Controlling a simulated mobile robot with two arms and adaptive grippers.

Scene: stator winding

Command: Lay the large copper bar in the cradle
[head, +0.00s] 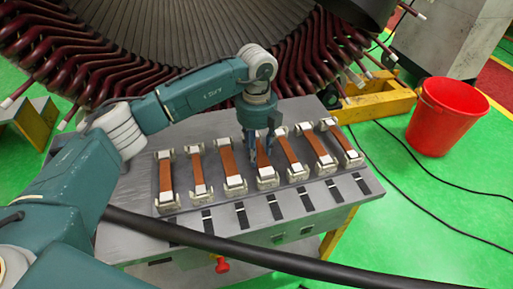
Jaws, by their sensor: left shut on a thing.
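Several copper bars lie in a row on the grey bench (125,238), each with pale end blocks in light-coloured cradles. My left gripper (256,158) points down at the middle of the row, shut on the middle copper bar (263,168). The front end of this bar is at or in its cradle (267,183); I cannot tell whether it rests fully there. The gripper hides part of the bar and its far end. The bars look alike in size, so I cannot tell which is the large one. My right gripper is not in view.
Neighbouring bars (232,165) (289,155) stand close on both sides. The big stator with dark red coil ends (75,75) rises behind the bench. A thick black cable (290,262) crosses the front. A red bucket (445,118) stands on the green floor at right.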

